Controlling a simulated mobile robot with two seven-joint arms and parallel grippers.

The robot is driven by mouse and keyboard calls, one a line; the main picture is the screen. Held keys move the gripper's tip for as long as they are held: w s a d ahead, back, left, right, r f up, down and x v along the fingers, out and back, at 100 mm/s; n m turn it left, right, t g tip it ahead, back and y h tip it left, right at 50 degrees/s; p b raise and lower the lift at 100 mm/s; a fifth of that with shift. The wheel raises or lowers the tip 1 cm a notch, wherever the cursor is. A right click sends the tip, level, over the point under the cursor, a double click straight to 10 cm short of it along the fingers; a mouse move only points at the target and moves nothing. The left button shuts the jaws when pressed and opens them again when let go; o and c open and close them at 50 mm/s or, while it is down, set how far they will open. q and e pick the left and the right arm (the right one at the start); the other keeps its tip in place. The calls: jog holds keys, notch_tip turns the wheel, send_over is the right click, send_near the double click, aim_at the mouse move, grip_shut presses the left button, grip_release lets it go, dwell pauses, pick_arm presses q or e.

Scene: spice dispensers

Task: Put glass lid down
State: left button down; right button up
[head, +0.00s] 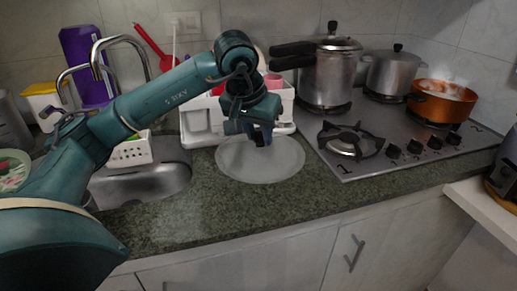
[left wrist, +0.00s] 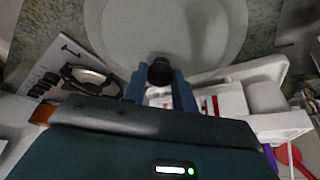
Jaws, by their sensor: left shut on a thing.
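The round, translucent glass lid (head: 285,165) lies level at the counter, between the sink and the stove. It also shows at the top of the left wrist view (left wrist: 125,35). Its dark knob (left wrist: 160,72) sits between the fingers of my left gripper (head: 260,138), which is shut on it from above. Whether the lid's rim touches the counter or hangs just above it, I cannot tell. My right gripper is not in view.
A white dish rack (head: 200,130) stands right behind the lid. The sink (head: 150,185) is to the left. The stove (head: 400,165) with a free burner is to the right, with a pressure cooker (head: 325,80) behind. The green counter (head: 250,205) is clear in front.

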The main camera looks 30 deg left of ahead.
aim_at(257, 142)
pick_arm(q)
notch_tip(257, 142, down, 3)
jog(key=shift+f, duration=0.4)
jog(key=shift+f+b, duration=0.15)
jog(key=shift+b, duration=0.15)
jog(key=c, duration=1.1)
grip_release()
